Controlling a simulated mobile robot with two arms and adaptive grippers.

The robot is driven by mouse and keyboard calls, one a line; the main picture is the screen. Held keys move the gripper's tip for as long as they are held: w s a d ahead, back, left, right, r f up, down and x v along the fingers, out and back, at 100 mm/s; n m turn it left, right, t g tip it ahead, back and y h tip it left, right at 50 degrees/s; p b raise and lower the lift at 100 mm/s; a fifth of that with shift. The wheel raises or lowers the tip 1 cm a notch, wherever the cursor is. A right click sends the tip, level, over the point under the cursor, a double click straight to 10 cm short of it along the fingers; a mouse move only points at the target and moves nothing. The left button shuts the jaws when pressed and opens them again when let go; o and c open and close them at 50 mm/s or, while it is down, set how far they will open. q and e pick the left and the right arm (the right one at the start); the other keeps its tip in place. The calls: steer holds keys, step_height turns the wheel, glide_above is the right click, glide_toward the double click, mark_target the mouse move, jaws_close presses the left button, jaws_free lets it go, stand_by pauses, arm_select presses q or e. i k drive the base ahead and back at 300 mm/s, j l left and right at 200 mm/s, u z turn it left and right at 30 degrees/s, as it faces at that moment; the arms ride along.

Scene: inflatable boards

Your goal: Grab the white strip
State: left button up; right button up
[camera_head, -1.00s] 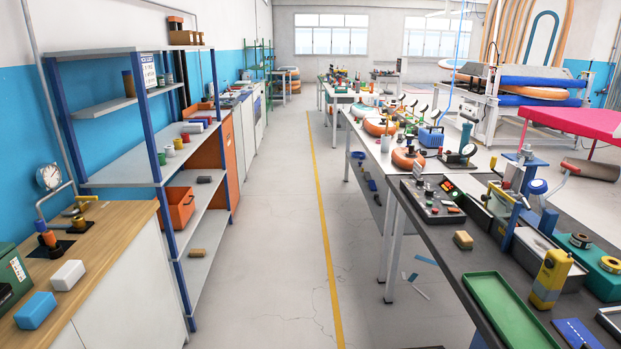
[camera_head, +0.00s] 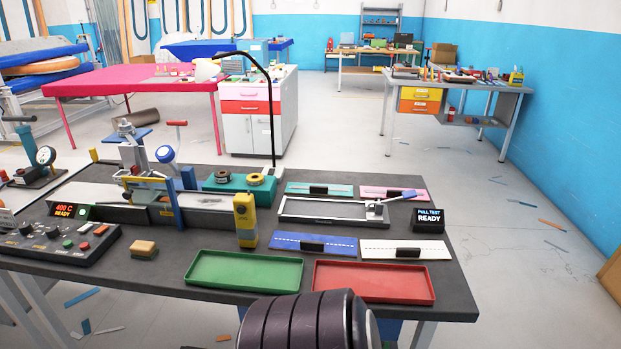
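The white strip (camera_head: 374,249) lies flat at the front right of the dark workbench (camera_head: 455,293), with a dashed line along it and a black block (camera_head: 408,253) on it. It lies just behind the red tray (camera_head: 374,281) and to the right of the blue strip (camera_head: 284,240). A teal strip (camera_head: 341,189) and a pink strip (camera_head: 373,192) lie farther back. Neither of my grippers is in view. A dark ribbed part, likely mine, shows at the bottom edge.
A green tray (camera_head: 244,270) sits left of the red tray. A metal clamp frame (camera_head: 330,211) stands behind the strips, with a "PULL TEST READY" display (camera_head: 427,220) to its right. A yellow device (camera_head: 245,220) stands upright left.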

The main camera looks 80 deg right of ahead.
mark_target(370, 250)
steer(key=z, duration=2.05)
